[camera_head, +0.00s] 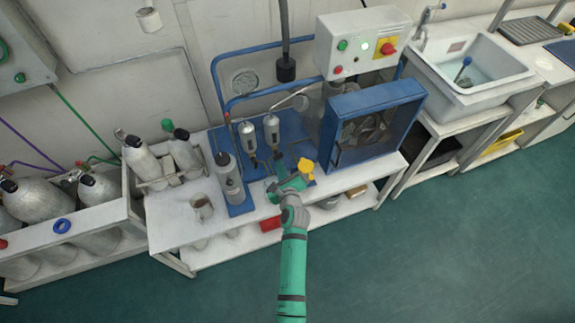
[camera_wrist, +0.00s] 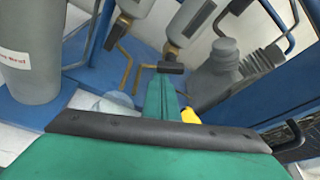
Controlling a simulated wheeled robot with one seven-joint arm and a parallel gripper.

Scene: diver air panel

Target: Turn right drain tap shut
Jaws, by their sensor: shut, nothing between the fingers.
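Two grey filter cylinders hang side by side, the left one (camera_head: 247,137) and the right one (camera_head: 271,130). In the wrist view, the right drain tap (camera_wrist: 170,50) is a brass fitting below the right cylinder, with brass pipe running down to the left. A short dark bar (camera_wrist: 171,67), apparently its handle, lies crosswise there. My gripper (camera_wrist: 161,82) is shut and empty, its green fingers pointing at this bar. The fingertips overlap or nearly meet it; I cannot tell whether they touch. In the head view my gripper (camera_head: 272,188) is below the cylinders and hides the tap area.
A grey upright cylinder (camera_head: 229,178) stands at the left of the blue base. A blue-framed unit (camera_head: 376,118) stands close on the right. A dark grey bottle (camera_wrist: 218,68) is right of the fingers in the wrist view. A yellow thing (camera_head: 306,165) is beside my wrist.

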